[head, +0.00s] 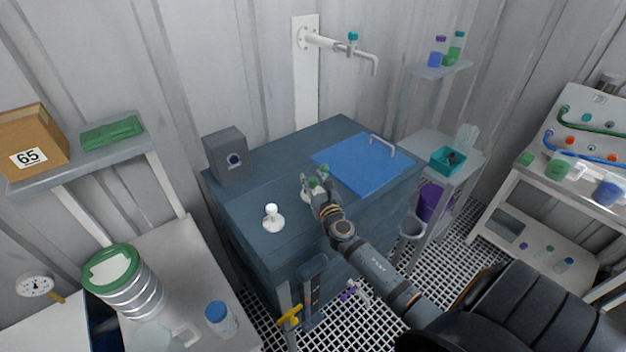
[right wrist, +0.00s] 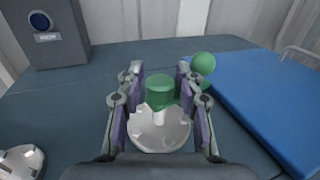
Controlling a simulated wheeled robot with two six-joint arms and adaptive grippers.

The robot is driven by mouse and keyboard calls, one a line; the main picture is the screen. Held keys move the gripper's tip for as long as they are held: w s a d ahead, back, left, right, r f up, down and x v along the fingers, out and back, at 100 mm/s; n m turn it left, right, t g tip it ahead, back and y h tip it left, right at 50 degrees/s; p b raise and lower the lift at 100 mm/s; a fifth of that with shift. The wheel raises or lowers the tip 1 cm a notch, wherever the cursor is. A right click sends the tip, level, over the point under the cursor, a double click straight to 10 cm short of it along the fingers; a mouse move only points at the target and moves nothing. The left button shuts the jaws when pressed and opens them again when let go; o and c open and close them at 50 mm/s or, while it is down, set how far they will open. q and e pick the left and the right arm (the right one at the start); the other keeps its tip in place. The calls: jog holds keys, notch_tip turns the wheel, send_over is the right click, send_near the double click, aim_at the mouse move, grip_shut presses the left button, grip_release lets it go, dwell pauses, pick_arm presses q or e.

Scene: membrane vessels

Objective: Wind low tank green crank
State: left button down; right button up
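The dark blue-grey low tank (head: 262,205) stands in the middle, with a blue lid (head: 362,160) on its right part. The green crank (right wrist: 160,90) has a green hub on a round white base (right wrist: 160,134) on the tank top. A green ball (right wrist: 204,64) shows just beyond the right finger; I cannot see how it joins the hub. My right gripper (head: 312,184) reaches over the crank from the front. In the right wrist view its fingers (right wrist: 160,78) stand on either side of the hub, with gaps visible. My left gripper is not in view.
A white knob fitting (head: 273,217) sits left of the crank. A grey box (head: 228,155) stands at the tank's back left. A lid handle (head: 383,143) rises at the back right. A wall pipe (head: 345,46) overhangs behind. A yellow-handled valve (head: 289,316) is at the front.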

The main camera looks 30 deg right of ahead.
jog(key=shift+c, duration=0.4)
grip_shut()
jog(key=shift+w+f+m+h, duration=0.15)
jog(key=shift+m+h, duration=0.15)
jog(key=shift+g+h, duration=0.3)
jog(key=shift+h, duration=0.1)
